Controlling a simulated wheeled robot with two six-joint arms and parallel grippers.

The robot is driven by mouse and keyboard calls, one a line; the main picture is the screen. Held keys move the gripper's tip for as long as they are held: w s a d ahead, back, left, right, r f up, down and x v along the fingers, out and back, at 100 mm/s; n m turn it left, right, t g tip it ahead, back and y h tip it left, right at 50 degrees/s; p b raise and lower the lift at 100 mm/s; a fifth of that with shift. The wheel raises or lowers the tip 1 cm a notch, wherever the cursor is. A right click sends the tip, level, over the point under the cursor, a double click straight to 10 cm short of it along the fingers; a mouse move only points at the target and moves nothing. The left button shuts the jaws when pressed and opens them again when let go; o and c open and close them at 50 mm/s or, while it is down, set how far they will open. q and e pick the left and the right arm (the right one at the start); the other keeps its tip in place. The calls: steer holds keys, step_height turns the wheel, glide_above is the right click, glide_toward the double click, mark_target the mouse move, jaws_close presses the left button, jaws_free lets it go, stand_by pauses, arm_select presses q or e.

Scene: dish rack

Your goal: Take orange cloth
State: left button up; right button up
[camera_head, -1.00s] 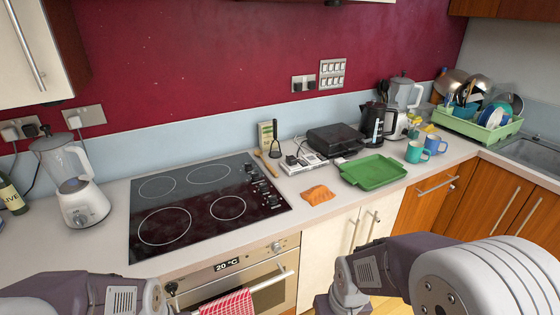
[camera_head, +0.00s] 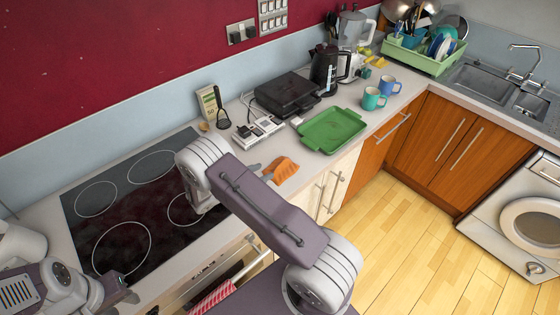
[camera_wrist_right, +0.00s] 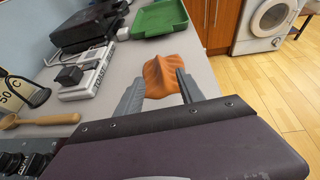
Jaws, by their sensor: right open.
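The orange cloth (camera_head: 287,169) lies crumpled on the worktop, right of the hob and in front of the green tray. It also shows in the right wrist view (camera_wrist_right: 165,74), between and just beyond my fingertips. My right gripper (camera_head: 264,169) is open, low over the worktop at the cloth's left side. In the right wrist view its two grey fingers (camera_wrist_right: 160,85) are spread, one on each side of the cloth's near part; I cannot tell whether they touch it. My left gripper (camera_head: 125,294) is at the lower left, near the hob's front; its jaws are unclear.
The green tray (camera_head: 334,129) lies beyond the cloth. Teal (camera_head: 373,98) and blue (camera_head: 389,85) mugs stand farther right. The worktop's front edge is near the cloth.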

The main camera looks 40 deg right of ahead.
mark_target(280, 164)
steer(key=shift+w+d+f, duration=0.1)
steer(key=shift+w+f, duration=0.05)
steer(key=shift+w, duration=0.1)
steer(key=p+x, duration=0.1)
steer(key=x, duration=0.2)
steer(key=shift+s+d, duration=0.1)
steer(key=shift+d, duration=0.3)
steer(key=p+x, duration=0.2)
steer(key=x, duration=0.2)
steer(key=shift+d, duration=0.3)
steer(key=shift+d+f, duration=0.2)
steer(key=shift+d, duration=0.2)
jaws_close()
